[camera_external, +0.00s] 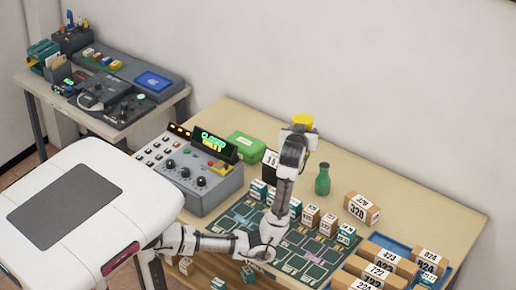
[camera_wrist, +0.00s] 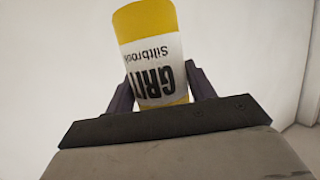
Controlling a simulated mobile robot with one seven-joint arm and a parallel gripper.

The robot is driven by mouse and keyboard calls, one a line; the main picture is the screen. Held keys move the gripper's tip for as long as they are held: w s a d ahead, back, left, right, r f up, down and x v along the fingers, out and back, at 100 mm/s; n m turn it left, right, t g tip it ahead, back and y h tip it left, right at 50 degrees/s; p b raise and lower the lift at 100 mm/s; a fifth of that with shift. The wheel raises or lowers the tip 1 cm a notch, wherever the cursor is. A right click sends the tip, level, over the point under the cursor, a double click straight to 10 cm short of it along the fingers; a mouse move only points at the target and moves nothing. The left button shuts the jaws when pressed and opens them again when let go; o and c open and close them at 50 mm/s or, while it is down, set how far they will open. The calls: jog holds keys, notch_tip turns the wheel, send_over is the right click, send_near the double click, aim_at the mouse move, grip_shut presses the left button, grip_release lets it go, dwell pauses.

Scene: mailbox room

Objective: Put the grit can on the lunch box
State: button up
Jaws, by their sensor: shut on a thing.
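The grit can is a yellow cylinder with a white label reading "GRIT" (camera_wrist: 152,50) in the wrist view. My gripper (camera_wrist: 160,92) is shut on it, one finger on each side. In the external view the yellow top of the can (camera_external: 303,120) shows above my gripper (camera_external: 299,131), raised over the back part of the table. The lunch box (camera_external: 246,147) is a green box lying on the table behind the grey control console, left of my gripper. The can is apart from it. The arm hides part of the table below the can.
A grey console (camera_external: 195,170) with knobs stands left of my arm. A green bottle (camera_external: 322,180) stands to the right. Several small numbered boxes (camera_external: 328,223) line the dark sorting mat (camera_external: 240,218). A blue tray (camera_external: 389,244) and numbered parcels (camera_external: 361,208) are at right.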

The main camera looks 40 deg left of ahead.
jog(key=w+a+n+g+y, duration=0.35)
jog(key=w+a, duration=0.55)
jog(key=a, duration=0.3)
jog(key=n+g+y+p, duration=0.2)
jog(key=n+g+y, duration=0.3)
jog(key=n+g, duration=0.25)
send_over(227, 139)
notch_tip(227, 139, down, 6)
notch_tip(227, 139, down, 20)
jog(key=p, duration=0.5)
jog(key=shift+d+f, duration=0.1)
jog(key=shift+f, duration=0.15)
jog(key=shift+f, duration=0.15)
jog(key=o, duration=0.9)
jog(key=shift+f, duration=0.15)
jog(key=shift+c, duration=0.2)
jog(key=o, duration=0.4)
jog(key=shift+o, duration=0.2)
